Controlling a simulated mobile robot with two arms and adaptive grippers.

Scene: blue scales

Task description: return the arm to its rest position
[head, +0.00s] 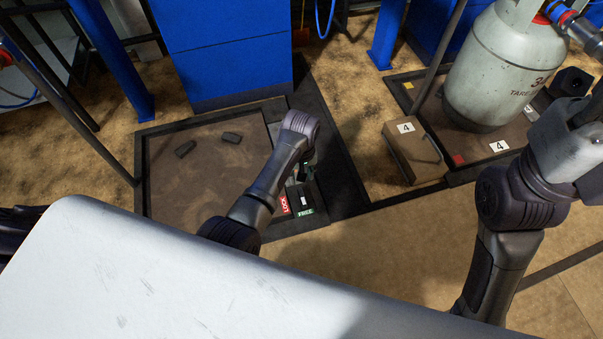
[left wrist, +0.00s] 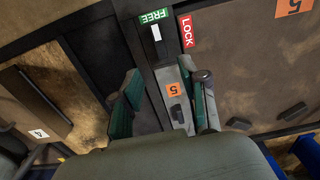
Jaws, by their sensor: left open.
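My left arm reaches down over the dark platform of a floor scale (head: 185,200) in the head view. Its gripper (head: 306,168) is mostly hidden behind my wrist there. In the left wrist view the left gripper (left wrist: 166,74) is open, its two green-sided fingers apart on either side of a grey strip (left wrist: 162,77) with an orange "5" label. I see nothing held between them. My right arm (head: 512,195) stands at the right in the head view; its gripper is outside the picture.
Red LOCK (head: 284,204) and green FREE (head: 306,212) labels lie beside my left gripper. Dark blocks (head: 232,138) lie on the platform. A grey gas cylinder (head: 495,75) stands on another scale at the right, near a box marked "4" (head: 408,150). A blue cabinet (head: 225,50) stands behind.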

